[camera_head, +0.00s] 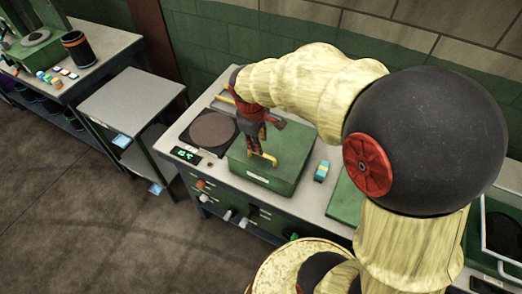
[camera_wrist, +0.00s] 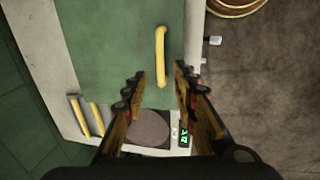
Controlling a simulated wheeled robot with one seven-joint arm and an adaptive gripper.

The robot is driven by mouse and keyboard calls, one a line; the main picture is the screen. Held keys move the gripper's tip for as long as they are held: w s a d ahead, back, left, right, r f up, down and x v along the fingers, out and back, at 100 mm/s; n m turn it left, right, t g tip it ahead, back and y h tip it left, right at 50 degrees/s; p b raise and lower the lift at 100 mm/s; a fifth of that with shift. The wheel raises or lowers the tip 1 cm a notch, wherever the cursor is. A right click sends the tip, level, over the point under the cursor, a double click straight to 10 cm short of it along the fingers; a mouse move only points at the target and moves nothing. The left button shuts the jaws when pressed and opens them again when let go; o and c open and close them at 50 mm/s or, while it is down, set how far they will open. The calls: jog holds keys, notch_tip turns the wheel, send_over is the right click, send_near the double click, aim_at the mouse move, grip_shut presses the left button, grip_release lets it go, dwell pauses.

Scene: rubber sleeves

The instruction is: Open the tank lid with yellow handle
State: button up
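The green tank lid (camera_head: 285,172) lies flat and closed on a tank set in the counter, with a small white label at its front. Its yellow handle (camera_head: 264,157) is a bar near the front of the lid. In the wrist view the handle (camera_wrist: 160,57) stands upright in the picture on the green lid (camera_wrist: 105,45), ahead of the fingertips. My gripper (camera_head: 262,141) is above the lid, just behind the handle in the head view. In the wrist view my gripper (camera_wrist: 161,75) is open and empty, its fingers to either side of the handle's line. Contact with the lid is unclear.
A dark round plate (camera_head: 214,130) and a lit green display (camera_head: 187,155) are left of the lid. A small coloured block (camera_head: 321,171) is on the right. Yellow bars (camera_wrist: 86,115) show beside the lid. A grey side table (camera_head: 125,98) stands further left.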

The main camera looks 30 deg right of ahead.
jog(key=f, duration=0.4)
jog(key=d+f+b, duration=0.1)
jog(key=f, duration=0.1)
jog(key=shift+w+f, duration=0.25)
jog(key=shift+w, duration=0.05)
jog(key=shift+c, duration=0.8)
grip_shut()
